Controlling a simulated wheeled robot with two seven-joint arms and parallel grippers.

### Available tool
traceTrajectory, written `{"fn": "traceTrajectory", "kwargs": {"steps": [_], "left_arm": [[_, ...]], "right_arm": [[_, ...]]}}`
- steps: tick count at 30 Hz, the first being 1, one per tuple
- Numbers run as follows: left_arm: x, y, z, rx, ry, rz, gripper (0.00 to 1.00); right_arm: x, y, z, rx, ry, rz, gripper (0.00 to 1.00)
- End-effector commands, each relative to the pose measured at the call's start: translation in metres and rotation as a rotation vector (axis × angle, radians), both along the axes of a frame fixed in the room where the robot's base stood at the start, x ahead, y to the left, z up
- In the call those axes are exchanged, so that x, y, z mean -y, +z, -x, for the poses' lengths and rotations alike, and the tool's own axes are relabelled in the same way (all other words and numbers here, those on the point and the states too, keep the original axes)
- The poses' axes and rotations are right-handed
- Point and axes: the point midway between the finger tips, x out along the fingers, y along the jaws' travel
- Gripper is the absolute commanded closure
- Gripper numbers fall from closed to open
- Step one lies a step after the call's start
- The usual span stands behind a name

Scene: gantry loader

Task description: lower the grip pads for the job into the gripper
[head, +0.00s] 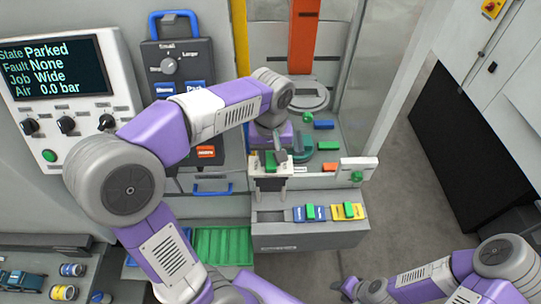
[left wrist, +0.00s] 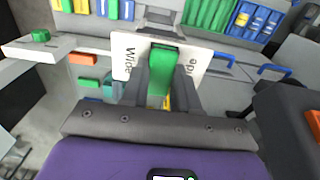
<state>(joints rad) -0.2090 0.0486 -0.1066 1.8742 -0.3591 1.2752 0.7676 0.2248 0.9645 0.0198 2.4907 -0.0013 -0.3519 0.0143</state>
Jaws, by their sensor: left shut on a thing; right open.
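My left gripper (head: 268,158) is shut on the green handle of the white pads marked Wide. In the left wrist view the green handle (left wrist: 159,72) sits between the fingers, with a white plate (left wrist: 124,50) showing on both sides. In the head view the white pads (head: 268,170) hang just above or at the empty-looking left part of a grey rack (head: 268,234); I cannot tell if they touch it. The gantry's gripper is not clearly distinguishable. My right gripper (head: 347,290) is open at the bottom, far from the pads.
The rack also holds blue pads (head: 309,213) and yellow pads (head: 347,211) with green handles. A screen (head: 54,67) reads Parked, None, Wide, 0.0 bar. An orange column (head: 303,36) stands behind. A green tray (head: 222,246) lies lower left. The floor at right is clear.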

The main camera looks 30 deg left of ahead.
Motion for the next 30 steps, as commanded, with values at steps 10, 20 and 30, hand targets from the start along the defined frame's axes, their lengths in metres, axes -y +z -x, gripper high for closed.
{"fn": "traceTrajectory", "kwargs": {"steps": [10,20,30], "left_arm": [[0.0,0.032,0.0,0.003,0.0,0.001,1.0],[0.0,0.058,0.0,0.001,0.0,0.0,1.0],[0.0,0.084,0.0,0.001,0.0,0.0,1.0]], "right_arm": [[0.0,0.028,0.0,0.0,0.0,0.0,0.57],[0.0,0.051,0.0,0.0,0.0,0.0,0.57],[0.0,0.075,0.0,0.0,0.0,0.0,0.57]]}}
